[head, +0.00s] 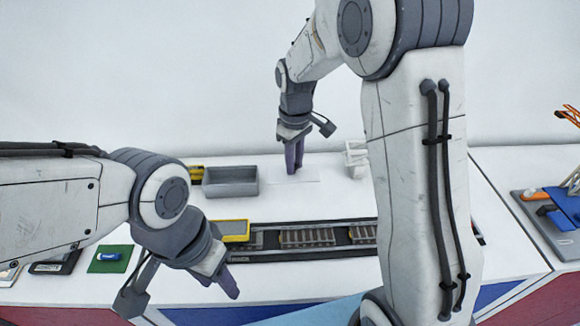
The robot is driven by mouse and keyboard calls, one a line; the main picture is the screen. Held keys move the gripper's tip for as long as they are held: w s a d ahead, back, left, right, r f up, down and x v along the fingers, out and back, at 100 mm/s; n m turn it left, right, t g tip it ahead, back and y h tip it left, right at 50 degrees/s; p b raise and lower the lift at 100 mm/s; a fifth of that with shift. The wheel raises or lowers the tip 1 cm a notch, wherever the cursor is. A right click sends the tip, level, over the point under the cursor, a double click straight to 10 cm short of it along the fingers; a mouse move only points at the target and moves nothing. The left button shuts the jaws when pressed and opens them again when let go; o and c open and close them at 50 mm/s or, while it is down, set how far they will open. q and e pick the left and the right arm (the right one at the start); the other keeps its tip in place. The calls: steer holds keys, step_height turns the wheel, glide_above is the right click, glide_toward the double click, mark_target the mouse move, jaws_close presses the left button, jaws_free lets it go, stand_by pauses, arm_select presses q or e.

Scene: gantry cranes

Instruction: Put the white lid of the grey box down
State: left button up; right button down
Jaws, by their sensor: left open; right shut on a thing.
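The grey box (230,182) stands open on the white table's far part, left of centre. The white lid (308,179) is a thin flat plate to the right of the box, at table level, and hard to tell from the white table. My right gripper (294,170) points down over the lid, its purple fingers shut on it. Whether the lid rests fully on the table cannot be told. My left gripper (222,284) is open and empty at the front left, away from the box and lid.
A track with rail-like pieces (308,237) and a yellow tray (235,230) lies in front of the box. A white frame (356,158) stands right of the lid. A green pad with a blue item (109,258) lies at left. An orange crane (569,205) stands far right.

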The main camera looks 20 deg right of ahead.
steer(key=shift+w+a+f, duration=0.45)
steer(key=shift+w, duration=0.2)
step_height(320, 180, down, 4)
steer(key=shift+r+p, duration=0.1)
steer(key=shift+p, duration=0.9)
steer(key=shift+f, duration=0.25)
steer(key=c, duration=0.7)
jaws_free()
